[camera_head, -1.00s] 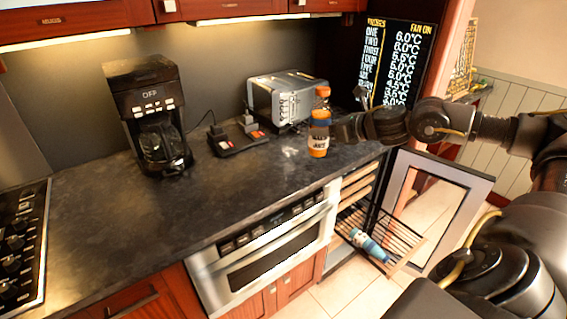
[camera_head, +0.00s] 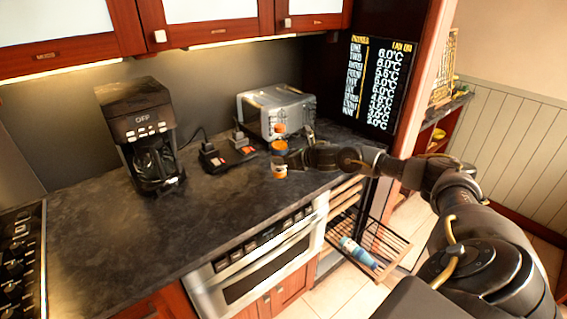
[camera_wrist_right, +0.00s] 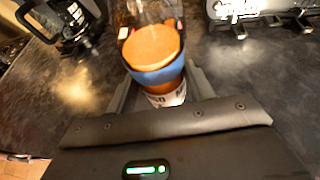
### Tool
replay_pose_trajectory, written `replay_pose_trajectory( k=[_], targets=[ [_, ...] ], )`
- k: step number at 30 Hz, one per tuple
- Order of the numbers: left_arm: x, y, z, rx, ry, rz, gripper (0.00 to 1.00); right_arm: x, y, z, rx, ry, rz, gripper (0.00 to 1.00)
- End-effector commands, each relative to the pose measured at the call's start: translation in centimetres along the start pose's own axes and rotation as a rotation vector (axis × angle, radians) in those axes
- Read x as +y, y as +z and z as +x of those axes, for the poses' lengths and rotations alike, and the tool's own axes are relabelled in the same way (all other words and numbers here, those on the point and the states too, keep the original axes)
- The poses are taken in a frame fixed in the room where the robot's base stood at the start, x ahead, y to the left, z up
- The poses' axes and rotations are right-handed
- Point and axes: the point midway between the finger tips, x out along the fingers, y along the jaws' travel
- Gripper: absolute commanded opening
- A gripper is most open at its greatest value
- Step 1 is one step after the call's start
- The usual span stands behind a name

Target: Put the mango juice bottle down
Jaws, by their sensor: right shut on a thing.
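The mango juice bottle (camera_head: 279,172) is upright over the dark countertop, in front of the toaster. It has an orange cap, a blue band and a white label; in the right wrist view the bottle (camera_wrist_right: 154,72) stands between my fingers. My right gripper (camera_head: 288,159) is shut on its middle from the right side. I cannot tell whether its base touches the counter. My left gripper is not in view.
A silver toaster (camera_head: 295,101) stands behind the bottle. A black device with red parts (camera_head: 226,157) lies left of it, and a coffee maker (camera_head: 140,118) is farther left. Open counter (camera_head: 170,225) lies in front. Below right, a pulled-out wire rack (camera_head: 382,246) holds a blue bottle (camera_head: 357,252).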

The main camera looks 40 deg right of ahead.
Motion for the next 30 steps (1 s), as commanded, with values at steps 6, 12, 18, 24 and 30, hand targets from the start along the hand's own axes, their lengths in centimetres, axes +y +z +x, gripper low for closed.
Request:
replay_pose_trajectory(
  k=[6, 12, 18, 24, 30],
  targets=[
    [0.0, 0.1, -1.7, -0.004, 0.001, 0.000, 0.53, 0.0, -1.4, 1.1, 0.002, -0.001, 0.002, 0.19],
    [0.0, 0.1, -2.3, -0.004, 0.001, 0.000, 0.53, -0.1, -3.0, 1.8, -0.003, -0.001, 0.000, 0.19],
    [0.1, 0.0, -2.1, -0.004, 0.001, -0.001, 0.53, -0.1, -3.3, 1.8, 0.001, 0.000, 0.000, 0.56],
    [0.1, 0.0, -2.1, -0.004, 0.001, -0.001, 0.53, -0.1, -3.2, 1.8, 0.000, 0.000, 0.000, 0.74],
    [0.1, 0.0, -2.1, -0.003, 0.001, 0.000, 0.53, -0.1, -3.2, 1.8, 0.000, 0.000, 0.000, 0.74]
  ],
)
